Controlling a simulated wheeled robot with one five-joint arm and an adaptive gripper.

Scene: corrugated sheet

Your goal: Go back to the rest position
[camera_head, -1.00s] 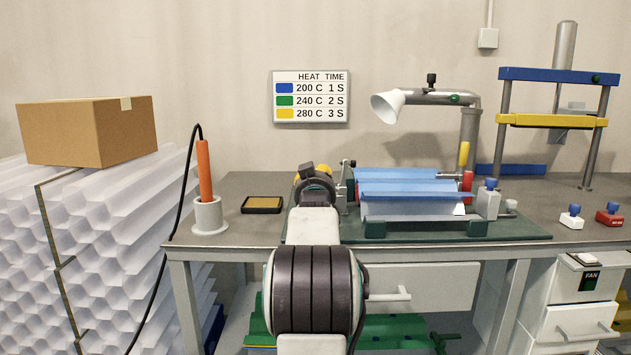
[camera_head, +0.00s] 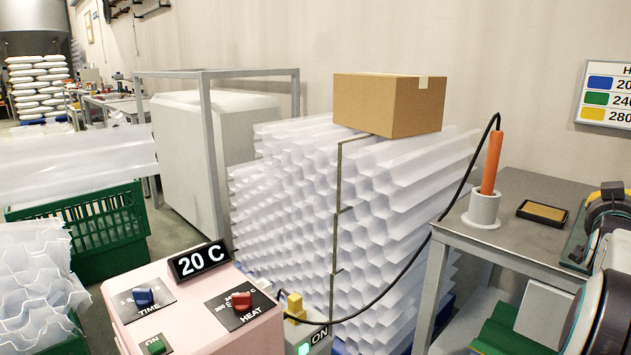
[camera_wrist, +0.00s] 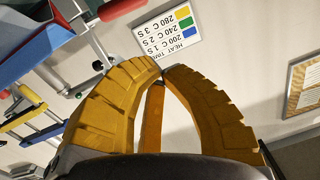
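My gripper (camera_wrist: 162,71) shows in the wrist view with its yellow ribbed fingers curved together, the tips meeting or almost meeting. An orange-brown strip shows between the fingers. I cannot tell whether it is part of the gripper, and I see no object gripped at the tips. The wrist view is upside down, with the heat and time sign (camera_wrist: 166,38) beyond the fingertips. In the head view only part of my arm shows at the right edge, over the bench, and the gripper's fingers are not clearly visible there.
An orange-handled tool (camera_head: 491,163) stands in a white holder (camera_head: 483,211) on the bench, its black cable hanging left. Beside it lies a small pad (camera_head: 543,213). A cardboard box (camera_head: 388,106) sits on stacked white corrugated blocks (camera_head: 290,205). A pink control box (camera_head: 185,311) reads 20 C.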

